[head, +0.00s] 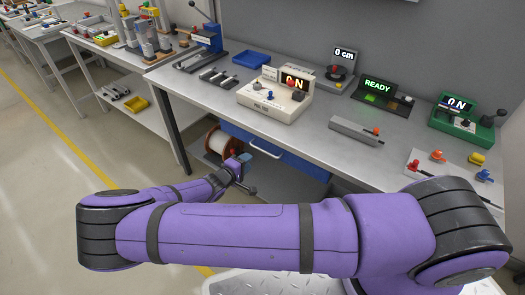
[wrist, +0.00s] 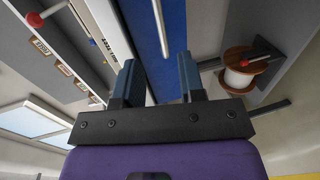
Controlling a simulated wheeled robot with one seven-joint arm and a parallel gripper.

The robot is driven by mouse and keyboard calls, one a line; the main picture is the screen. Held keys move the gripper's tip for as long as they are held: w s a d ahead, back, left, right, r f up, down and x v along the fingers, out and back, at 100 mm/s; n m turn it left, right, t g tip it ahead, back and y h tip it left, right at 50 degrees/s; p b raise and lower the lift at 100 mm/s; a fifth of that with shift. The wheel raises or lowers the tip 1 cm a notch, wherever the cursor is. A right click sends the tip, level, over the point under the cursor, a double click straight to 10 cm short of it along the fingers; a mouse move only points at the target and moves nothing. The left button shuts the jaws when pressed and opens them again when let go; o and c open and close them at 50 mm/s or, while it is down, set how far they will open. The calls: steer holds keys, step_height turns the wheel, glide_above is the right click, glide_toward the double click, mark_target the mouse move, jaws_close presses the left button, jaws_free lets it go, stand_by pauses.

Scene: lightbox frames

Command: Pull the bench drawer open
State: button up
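The bench drawer has a blue front (head: 297,163) under the front edge of the grey bench; it looks shut. In the wrist view the blue front (wrist: 172,45) runs up the middle, with a pale bar handle (wrist: 160,25) on it. My gripper (head: 243,160) is at the drawer's left part in the head view, partly hidden by my purple arm. In the wrist view my gripper (wrist: 160,72) has its two fingers apart with nothing between them. The handle lies ahead, in line with the gap; I cannot tell the exact distance.
A cable spool (head: 219,143) sits under the bench left of the drawer, close to my gripper, and shows in the wrist view (wrist: 238,78). The bench top (head: 222,97) carries several devices, including a READY display (head: 377,87) and a blue tray (head: 251,58). Open floor lies left.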

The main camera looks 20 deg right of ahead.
mark_target(262, 150)
steer(key=x, duration=1)
steer(key=shift+w+d, duration=0.2)
steer(key=shift+d, duration=0.1)
steer(key=shift+c, duration=0.3)
jaws_close()
